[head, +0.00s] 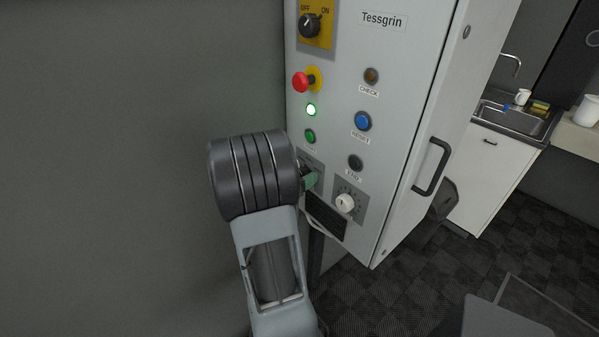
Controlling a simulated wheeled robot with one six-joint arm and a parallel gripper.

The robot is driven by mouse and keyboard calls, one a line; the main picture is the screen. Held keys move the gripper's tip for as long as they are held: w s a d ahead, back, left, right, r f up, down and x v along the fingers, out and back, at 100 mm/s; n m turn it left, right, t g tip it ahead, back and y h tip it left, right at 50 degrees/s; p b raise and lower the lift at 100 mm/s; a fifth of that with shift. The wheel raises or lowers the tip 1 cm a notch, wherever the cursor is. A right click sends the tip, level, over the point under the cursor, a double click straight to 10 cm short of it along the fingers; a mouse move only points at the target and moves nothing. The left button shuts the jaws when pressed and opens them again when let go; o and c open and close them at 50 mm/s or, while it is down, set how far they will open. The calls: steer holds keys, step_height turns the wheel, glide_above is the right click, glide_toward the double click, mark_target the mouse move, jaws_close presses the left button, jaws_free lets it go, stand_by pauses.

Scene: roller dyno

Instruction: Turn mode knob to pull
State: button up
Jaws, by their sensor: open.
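My gripper (309,179) is at the lower left of the control panel. Only a little of it shows, a dark and green tip; my thick dark wrist hides the rest. It is open. It is in front of a grey label plate (313,163), and the knob there is mostly hidden, so I cannot read its setting or tell whether the fingers are around it. This may be the mode knob. A white round knob (344,203) on a scaled plate sits just to the right, clear of my gripper.
The grey cabinet (335,60) also carries an OFF/ON switch (310,25), a red emergency button (301,82), a lit green lamp (311,109), a blue button (363,121) and a black button (355,162). A black handle (434,168) sticks out on its side. A sink (515,118) stands at right.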

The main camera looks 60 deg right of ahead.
steer(key=c, duration=0.9)
